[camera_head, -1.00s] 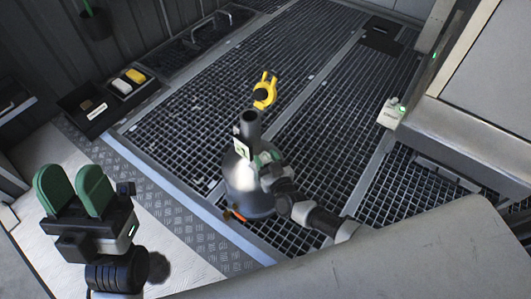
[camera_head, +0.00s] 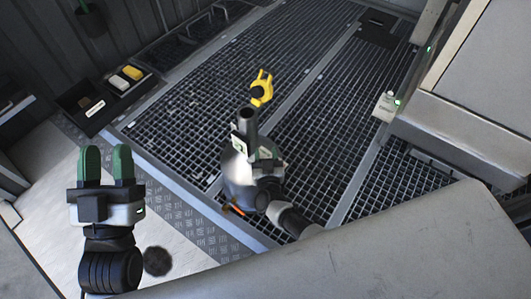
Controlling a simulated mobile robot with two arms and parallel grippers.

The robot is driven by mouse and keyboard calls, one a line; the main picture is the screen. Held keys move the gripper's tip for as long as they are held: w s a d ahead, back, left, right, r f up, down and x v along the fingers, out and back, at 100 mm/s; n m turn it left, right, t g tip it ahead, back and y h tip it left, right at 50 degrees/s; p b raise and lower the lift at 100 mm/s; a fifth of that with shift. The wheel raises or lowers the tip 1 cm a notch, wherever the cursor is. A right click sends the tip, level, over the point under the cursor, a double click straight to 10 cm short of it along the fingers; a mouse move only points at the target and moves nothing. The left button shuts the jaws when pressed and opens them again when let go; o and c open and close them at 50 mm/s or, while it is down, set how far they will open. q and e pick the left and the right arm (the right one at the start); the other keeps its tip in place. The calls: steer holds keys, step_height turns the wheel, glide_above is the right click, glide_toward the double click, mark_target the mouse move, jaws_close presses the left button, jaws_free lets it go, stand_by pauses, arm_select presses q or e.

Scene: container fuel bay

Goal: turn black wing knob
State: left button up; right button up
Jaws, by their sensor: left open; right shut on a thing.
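A silver rounded vessel (camera_head: 236,170) stands on the floor grating in the middle of the view, with a dark open-topped pipe (camera_head: 247,125) rising from it and a small white and green label at the pipe's base. My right gripper (camera_head: 256,153) is at the vessel's upper right side, just below the pipe. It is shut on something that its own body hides. I cannot make out a black wing knob; it may be hidden behind the gripper. My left gripper (camera_head: 106,165) is open and empty at lower left, its two green fingers pointing up, well apart from the vessel.
A yellow forked part (camera_head: 262,87) shows just beyond the pipe. A black tray (camera_head: 93,109) with small yellow and white items lies at upper left. A grey housing (camera_head: 450,120) bounds the right. An orange-tipped item (camera_head: 232,208) is by the vessel's foot. The grating beyond is largely clear.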

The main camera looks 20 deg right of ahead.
arm_select(q)
steer(key=shift+r, duration=0.1)
arm_select(e)
steer(key=o, duration=0.9)
steer(key=shift+s, duration=0.25)
arm_select(q)
step_height(320, 180, down, 9)
steer(key=a+g+y+p, duration=0.1)
steer(key=g+y+p, duration=0.2)
steer(key=g, duration=0.5)
steer(key=shift+w+a+f+g, duration=0.2)
steer(key=shift+w+a+g, duration=0.1)
steer(key=shift+w, duration=0.1)
arm_select(e)
steer(key=shift+v, duration=5.15)
arm_select(q)
steer(key=shift+r, duration=0.1)
